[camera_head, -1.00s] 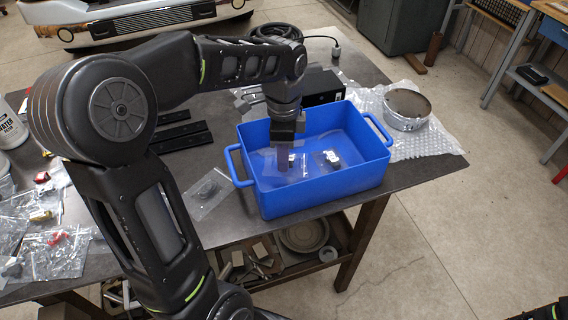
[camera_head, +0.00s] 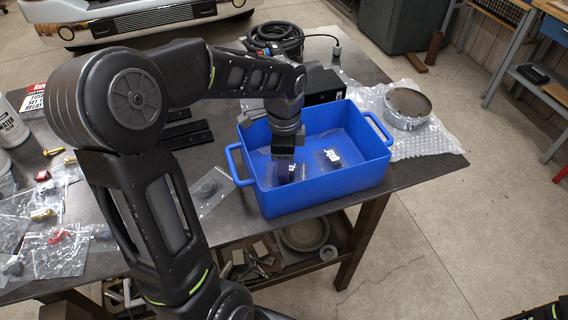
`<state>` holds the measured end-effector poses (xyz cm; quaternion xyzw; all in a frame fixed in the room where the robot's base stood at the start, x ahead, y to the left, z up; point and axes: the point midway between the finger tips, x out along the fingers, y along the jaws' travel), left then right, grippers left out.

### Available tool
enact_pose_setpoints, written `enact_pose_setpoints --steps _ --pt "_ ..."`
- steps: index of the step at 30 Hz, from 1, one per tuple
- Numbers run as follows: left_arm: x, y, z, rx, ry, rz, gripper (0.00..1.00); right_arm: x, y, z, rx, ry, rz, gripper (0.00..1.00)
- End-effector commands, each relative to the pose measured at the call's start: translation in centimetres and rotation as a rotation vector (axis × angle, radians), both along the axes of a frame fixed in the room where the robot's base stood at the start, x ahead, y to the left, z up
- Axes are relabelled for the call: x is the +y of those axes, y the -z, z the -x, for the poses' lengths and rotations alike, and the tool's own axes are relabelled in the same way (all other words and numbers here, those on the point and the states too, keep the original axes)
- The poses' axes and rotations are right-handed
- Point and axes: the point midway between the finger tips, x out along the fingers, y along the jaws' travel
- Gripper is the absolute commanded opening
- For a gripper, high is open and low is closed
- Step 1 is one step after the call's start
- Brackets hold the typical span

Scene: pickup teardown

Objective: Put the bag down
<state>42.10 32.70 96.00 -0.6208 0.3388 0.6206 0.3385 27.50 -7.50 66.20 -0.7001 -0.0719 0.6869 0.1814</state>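My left gripper (camera_head: 284,172) reaches down into the blue bin (camera_head: 330,190), left of its middle. It appears shut on a clear bag (camera_head: 291,174) with a dark item in it. The bag is low in the bin; whether it touches the floor of the bin cannot be told. The fingertips are small and partly merge with the bag. A second clear bag (camera_head: 328,157) with a black and white part lies in the bin, to the right of the gripper. My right gripper does not show; only a dark piece is at the bottom right corner.
The bin stands on the dark table (camera_head: 420,175) near its front edge. Another clear bag (camera_head: 208,188) lies left of it. Bubble wrap with a round metal part (camera_head: 407,108) is at right. A black box (camera_head: 322,85) and coiled hose (camera_head: 275,40) are behind. Several bags lie at left.

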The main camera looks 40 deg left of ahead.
Motion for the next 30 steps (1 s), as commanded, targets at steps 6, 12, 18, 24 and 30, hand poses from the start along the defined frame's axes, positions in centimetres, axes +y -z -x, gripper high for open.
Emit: enact_pose_setpoints --steps 6,12,18,24,30 --pt "0.0 0.0 0.0 0.000 0.000 0.000 0.50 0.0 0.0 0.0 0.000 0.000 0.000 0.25" --pt "0.0 -0.4 0.0 0.000 0.000 0.000 0.50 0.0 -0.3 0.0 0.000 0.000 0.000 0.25" --pt "0.0 -2.3 -0.2 -0.005 0.000 -0.001 0.50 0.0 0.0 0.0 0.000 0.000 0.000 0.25" --pt "0.0 -6.2 -0.1 -0.005 0.000 -0.001 0.50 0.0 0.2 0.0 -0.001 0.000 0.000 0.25" --pt "0.0 -10.2 -0.1 -0.004 0.000 0.000 0.50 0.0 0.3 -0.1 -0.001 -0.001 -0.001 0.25"
